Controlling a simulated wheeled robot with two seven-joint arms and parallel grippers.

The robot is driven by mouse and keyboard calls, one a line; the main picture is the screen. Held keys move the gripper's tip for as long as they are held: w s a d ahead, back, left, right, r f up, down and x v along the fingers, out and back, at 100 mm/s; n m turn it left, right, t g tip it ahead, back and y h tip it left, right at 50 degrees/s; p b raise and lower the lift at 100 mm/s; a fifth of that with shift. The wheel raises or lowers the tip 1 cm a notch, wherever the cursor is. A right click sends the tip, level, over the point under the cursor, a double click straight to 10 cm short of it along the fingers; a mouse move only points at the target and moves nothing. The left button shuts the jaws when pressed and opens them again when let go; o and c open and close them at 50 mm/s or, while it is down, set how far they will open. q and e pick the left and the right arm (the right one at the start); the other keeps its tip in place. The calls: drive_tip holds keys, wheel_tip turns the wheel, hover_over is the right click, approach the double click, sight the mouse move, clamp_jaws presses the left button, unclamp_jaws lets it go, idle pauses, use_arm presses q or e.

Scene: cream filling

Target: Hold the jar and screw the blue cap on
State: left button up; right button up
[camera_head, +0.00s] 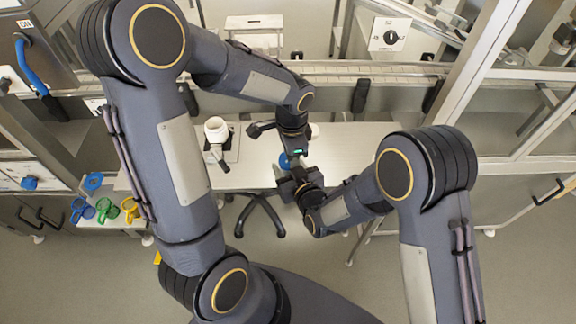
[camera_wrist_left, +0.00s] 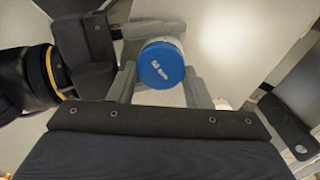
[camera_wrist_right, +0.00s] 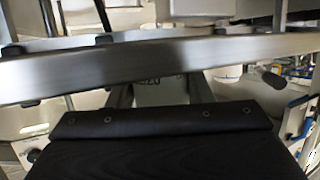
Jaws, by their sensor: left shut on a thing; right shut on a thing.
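The blue cap (camera_wrist_left: 161,66) faces the left wrist camera, with white lettering on its top. The white side of the jar (camera_wrist_left: 160,42) shows just behind it, so cap and jar are in line; I cannot tell how far the thread is engaged. My left gripper (camera_head: 288,152) has its grey fingers on both sides of the cap and is shut on it. My right gripper (camera_head: 287,172) comes in from the side, close to the left one, shut on the jar, which is mostly hidden. In the head view only a bit of blue shows between the grippers.
The white table (camera_head: 345,145) lies under the grippers, its right side mostly clear. A white container (camera_head: 216,128) stands on a small device on the left. Blue, green and yellow ring-shaped items (camera_head: 106,208) lie at the far left. A metal rail (camera_head: 360,70) runs behind the table.

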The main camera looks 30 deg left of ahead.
use_arm(q)
drive_tip(key=m, duration=0.1)
drive_tip(key=d+m, duration=0.1)
drive_tip(key=shift+s+d+f+m, duration=0.1)
drive_tip(key=shift+s+f+m, duration=0.05)
drive_tip(key=shift+s+m, duration=0.2)
use_arm(e)
drive_tip(key=shift+w+a+r, duration=0.1)
drive_tip(key=shift+a, duration=0.1)
use_arm(q)
drive_tip(key=m, duration=0.3)
clamp_jaws()
drive_tip(key=o, duration=1.2)
unclamp_jaws()
drive_tip(key=shift+s, duration=0.1)
drive_tip(key=shift+c, duration=0.2)
drive_tip(key=shift+o, duration=0.8)
drive_tip(key=r, duration=0.7)
drive_tip(key=shift+w+a+r, duration=0.15)
drive_tip(key=shift+w+a, duration=0.05)
drive_tip(key=shift+w, duration=0.1)
use_arm(e)
drive_tip(key=shift+d+f, duration=0.15)
drive_tip(key=shift+f, duration=0.05)
use_arm(q)
drive_tip(key=shift+w+a+r, duration=0.1)
drive_tip(key=shift+a+r, duration=0.05)
drive_tip(key=shift+r, duration=0.4)
use_arm(e)
drive_tip(key=shift+r, duration=0.1)
